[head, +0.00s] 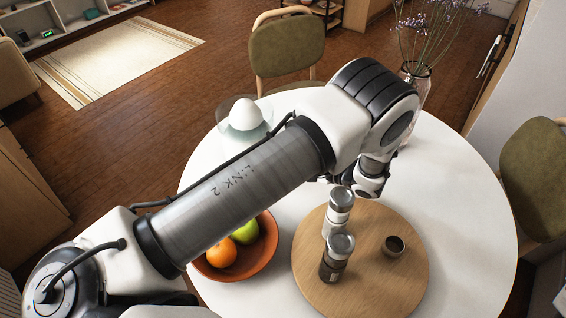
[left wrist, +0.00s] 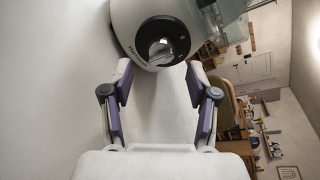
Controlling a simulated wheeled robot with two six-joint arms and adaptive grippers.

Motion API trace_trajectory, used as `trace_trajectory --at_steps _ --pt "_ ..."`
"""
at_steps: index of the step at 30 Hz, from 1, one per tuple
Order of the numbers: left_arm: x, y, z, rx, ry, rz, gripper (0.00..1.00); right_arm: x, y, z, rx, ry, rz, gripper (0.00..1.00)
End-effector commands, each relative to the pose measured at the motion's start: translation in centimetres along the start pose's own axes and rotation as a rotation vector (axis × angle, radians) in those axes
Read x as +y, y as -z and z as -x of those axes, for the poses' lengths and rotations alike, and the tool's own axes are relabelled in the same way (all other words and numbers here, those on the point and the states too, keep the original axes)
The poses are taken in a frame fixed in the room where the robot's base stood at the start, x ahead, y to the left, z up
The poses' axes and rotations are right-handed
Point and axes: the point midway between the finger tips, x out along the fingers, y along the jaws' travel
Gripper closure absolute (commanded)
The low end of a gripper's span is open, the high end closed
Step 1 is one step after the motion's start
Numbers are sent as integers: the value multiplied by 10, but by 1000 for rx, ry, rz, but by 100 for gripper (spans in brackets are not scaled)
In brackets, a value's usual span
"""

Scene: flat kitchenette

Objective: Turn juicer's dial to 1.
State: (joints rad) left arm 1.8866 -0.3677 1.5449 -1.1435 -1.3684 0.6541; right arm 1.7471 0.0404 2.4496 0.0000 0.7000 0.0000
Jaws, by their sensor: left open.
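The juicer (head: 245,113) stands on the far left of the round white table, partly hidden by my left arm; its white dome and clear bowl show. In the left wrist view the juicer's white rounded body (left wrist: 125,22) is seen close up, with a dark-ringed round dial (left wrist: 162,42) facing me. The dial's setting is too small to read. My left gripper (left wrist: 159,70) is open and empty, its two fingers apart just in front of the dial side, with no clear contact. Its fingers are mostly hidden in the head view. My right gripper is not in view.
A bowl of fruit (head: 264,262) is below my left arm. A round wooden board (head: 392,290) holds two jars (head: 338,205) (head: 336,258) and a small dark cup (head: 394,246). A glass vase of flowers (head: 416,82) stands at the back right. The right tabletop is clear.

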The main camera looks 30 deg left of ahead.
Motion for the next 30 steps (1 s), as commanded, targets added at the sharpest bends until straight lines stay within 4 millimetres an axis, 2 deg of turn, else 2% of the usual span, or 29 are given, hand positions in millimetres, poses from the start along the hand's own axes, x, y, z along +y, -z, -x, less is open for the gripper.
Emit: trace_trajectory --at_steps 3,6,14,17,19,20,30 --pt "-4 -3 -20 -2 -2 0 41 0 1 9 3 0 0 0" --pt "-4 -3 -29 0 0 1 41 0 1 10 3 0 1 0" --pt "-3 -2 -32 0 1 2 41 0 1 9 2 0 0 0" --pt "-3 -2 -32 0 1 2 73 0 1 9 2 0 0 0" --pt "-3 -2 -32 0 1 2 98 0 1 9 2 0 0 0" --pt "-3 -2 -32 0 0 2 100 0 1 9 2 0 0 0" --pt "-3 -1 -32 -2 -4 -17 100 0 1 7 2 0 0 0"
